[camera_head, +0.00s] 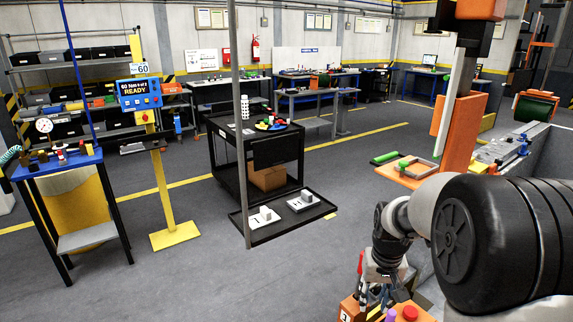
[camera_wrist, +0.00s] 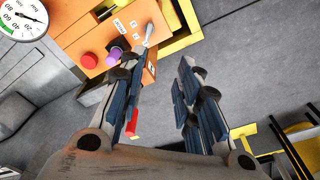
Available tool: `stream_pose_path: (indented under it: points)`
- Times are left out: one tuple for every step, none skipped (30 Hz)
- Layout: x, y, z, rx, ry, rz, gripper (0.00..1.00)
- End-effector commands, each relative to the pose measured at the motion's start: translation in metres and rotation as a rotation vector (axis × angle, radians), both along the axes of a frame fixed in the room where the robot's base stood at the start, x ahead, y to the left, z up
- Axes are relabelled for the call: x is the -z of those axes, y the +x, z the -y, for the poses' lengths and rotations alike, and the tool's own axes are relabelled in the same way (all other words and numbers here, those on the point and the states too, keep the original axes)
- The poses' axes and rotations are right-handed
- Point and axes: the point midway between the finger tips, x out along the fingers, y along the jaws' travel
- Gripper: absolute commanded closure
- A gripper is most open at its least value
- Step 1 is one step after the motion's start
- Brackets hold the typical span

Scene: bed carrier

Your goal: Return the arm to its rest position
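My gripper (camera_wrist: 165,72) is open in the wrist view, with its two blue-padded fingers apart and bare grey floor showing between them. Its left finger is close to a silver lever (camera_wrist: 149,35) on an orange control box (camera_wrist: 108,22); I cannot tell whether they touch. The box also has a red button (camera_wrist: 89,61) and a purple knob (camera_wrist: 114,55). In the head view, my gripper (camera_head: 374,292) hangs low at the bottom right, pointing down by the orange box (camera_head: 424,317). My arm covers much of the right side there.
An orange post (camera_head: 463,135) with a tray (camera_head: 408,172) stands behind my arm. A pressure gauge (camera_wrist: 22,17) is at the wrist view's top left. Grey floor (camera_head: 185,275) is clear at the front left.

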Motion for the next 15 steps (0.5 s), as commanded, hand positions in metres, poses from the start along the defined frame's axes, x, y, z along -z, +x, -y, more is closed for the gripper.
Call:
stream_pose_path:
  points:
    - [-0.021, -0.01, -0.006, -0.009, -0.003, 0.022, 0.69]
    - [-0.031, -0.017, -0.01, -0.013, -0.005, 0.032, 0.69]
    - [-0.044, -0.026, -0.014, -0.019, -0.006, 0.044, 0.69]
    - [-0.053, -0.034, -0.017, -0.023, -0.008, 0.052, 0.69]
    - [-0.062, -0.041, -0.02, -0.027, -0.008, 0.062, 0.69]
    - [-0.073, -0.051, -0.024, -0.033, -0.01, 0.074, 0.69]
    - [-0.081, -0.059, -0.027, -0.037, -0.012, 0.084, 0.69]
    - [-0.089, -0.067, -0.03, -0.042, -0.012, 0.094, 0.69]
    - [-0.098, -0.079, -0.034, -0.048, -0.014, 0.106, 0.69]
    - [-0.105, -0.087, -0.037, -0.052, -0.014, 0.115, 0.69]
    - [-0.111, -0.096, -0.039, -0.056, -0.015, 0.125, 0.69]
    - [-0.118, -0.108, -0.043, -0.061, -0.016, 0.138, 0.69]
    - [-0.123, -0.117, -0.046, -0.066, -0.017, 0.147, 0.69]
    - [-0.128, -0.125, -0.048, -0.07, -0.017, 0.157, 0.69]
    - [-0.133, -0.138, -0.051, -0.075, -0.018, 0.169, 0.69]
